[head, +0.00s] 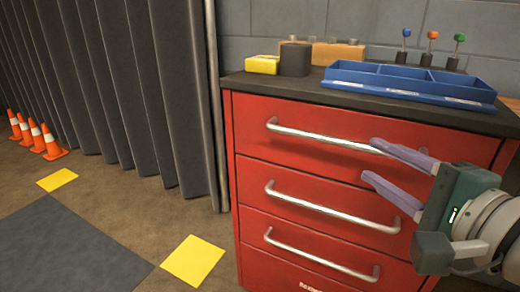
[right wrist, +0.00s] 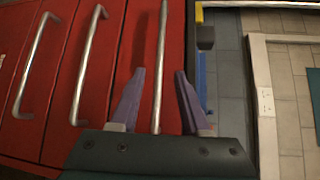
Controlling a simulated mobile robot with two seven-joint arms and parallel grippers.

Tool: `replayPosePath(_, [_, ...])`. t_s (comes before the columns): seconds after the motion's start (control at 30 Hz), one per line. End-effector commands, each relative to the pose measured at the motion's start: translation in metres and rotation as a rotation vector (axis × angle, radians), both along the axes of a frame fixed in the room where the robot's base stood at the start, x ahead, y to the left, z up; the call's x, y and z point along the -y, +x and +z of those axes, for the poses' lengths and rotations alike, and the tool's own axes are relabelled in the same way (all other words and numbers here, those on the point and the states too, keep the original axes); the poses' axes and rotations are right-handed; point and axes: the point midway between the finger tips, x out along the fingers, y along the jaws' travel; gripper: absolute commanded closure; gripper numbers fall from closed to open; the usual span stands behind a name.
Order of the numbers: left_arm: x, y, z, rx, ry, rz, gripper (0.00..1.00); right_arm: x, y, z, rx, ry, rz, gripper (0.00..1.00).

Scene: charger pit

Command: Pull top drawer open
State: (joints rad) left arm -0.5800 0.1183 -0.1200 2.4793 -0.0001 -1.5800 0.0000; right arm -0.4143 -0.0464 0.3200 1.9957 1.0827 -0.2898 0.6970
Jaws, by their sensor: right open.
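The red cabinet's top drawer (head: 320,155) is shut, its front flush with the drawers below. My right gripper (head: 368,159) is open and empty, with two lilac fingers pointing at the handle's right part. In the right wrist view the handle (right wrist: 161,60) lines up between the spread fingers (right wrist: 159,72), with a gap on each side. I cannot tell how deep it sits between them. My left gripper is not in view.
Lower drawers have similar handles (head: 330,208). On the dark cabinet top (head: 310,88) stand a blue tray (head: 410,83), a yellow block (head: 262,64), a dark block (head: 295,59) and colored-tip tools (head: 431,45). Cones (head: 47,140) stand left; the floor before the cabinet looks clear.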

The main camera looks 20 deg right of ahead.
Motion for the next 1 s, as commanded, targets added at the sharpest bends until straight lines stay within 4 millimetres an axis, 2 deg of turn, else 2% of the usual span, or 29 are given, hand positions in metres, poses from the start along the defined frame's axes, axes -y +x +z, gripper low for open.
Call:
replayPosePath(0.17, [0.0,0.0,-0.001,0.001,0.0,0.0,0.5,0.003,0.016,-0.002,0.006,0.006,-0.008,0.54])
replayPosePath(0.4, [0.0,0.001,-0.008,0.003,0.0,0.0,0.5,0.005,0.058,-0.009,0.006,0.005,-0.005,0.54])
replayPosePath(0.6, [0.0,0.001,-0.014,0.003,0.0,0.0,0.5,0.007,0.085,-0.014,0.004,0.003,-0.005,0.54])
replayPosePath(0.8, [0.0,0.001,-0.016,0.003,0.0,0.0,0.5,0.008,0.097,-0.014,0.002,0.002,-0.004,0.54])
replayPosePath(1.0, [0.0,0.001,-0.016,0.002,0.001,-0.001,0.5,0.008,0.097,-0.014,0.001,0.002,-0.003,0.54])
